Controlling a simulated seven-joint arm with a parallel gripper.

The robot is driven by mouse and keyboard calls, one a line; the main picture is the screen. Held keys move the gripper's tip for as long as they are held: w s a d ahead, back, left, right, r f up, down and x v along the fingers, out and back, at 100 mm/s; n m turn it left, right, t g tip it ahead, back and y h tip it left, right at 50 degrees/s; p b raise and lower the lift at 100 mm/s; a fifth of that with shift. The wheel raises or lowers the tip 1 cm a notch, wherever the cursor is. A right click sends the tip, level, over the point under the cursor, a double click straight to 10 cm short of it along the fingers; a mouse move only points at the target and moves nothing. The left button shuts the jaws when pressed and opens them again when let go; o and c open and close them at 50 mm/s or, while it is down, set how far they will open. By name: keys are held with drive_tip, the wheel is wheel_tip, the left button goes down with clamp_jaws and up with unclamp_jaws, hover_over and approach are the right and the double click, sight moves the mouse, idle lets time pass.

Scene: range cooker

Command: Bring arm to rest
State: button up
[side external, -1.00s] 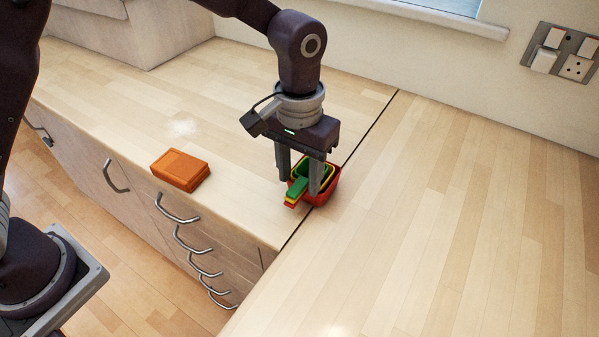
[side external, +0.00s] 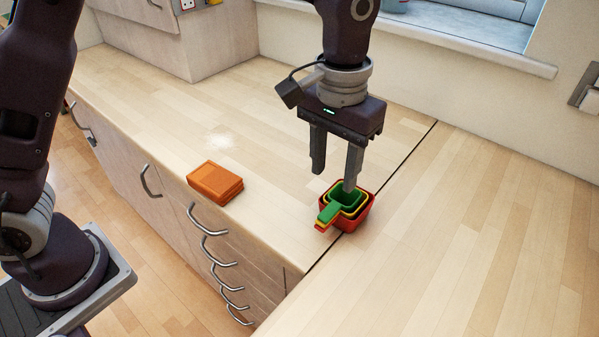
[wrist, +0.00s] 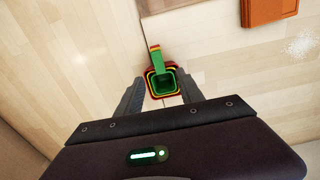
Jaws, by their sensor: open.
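My gripper (side external: 336,178) is open and empty, with its fingers pointing down above the counter. Nested measuring cups (side external: 346,205) in green, yellow and red stand on the counter just below and to the right of the fingers, by the dark seam. Their handles point toward the front left. In the wrist view, the cups (wrist: 163,84) show beyond and between the two fingers (wrist: 160,98), with nothing held. One fingertip overlaps the cups in the side external view, but the fingers look raised above them.
An orange box-like stack (side external: 215,182) lies near the counter's front edge, left of the cups. Drawers with metal handles (side external: 207,220) are below that edge. The wall and window sill (side external: 480,52) stand behind. The right worktop (side external: 430,250) is clear.

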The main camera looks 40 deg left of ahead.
drive_tip(key=s+a+r+t, duration=0.2)
drive_tip(key=s+a+r, duration=0.5)
drive_tip(key=a+r, duration=0.3)
drive_tip(key=s+a+f+t, duration=0.1)
drive_tip(key=s+a, duration=0.3)
drive_tip(key=s, duration=0.3)
drive_tip(key=s+a+t, duration=0.2)
drive_tip(key=s+a, duration=0.2)
drive_tip(key=s, duration=0.4)
drive_tip(key=shift+f+t, duration=0.3)
drive_tip(key=shift+f, duration=0.05)
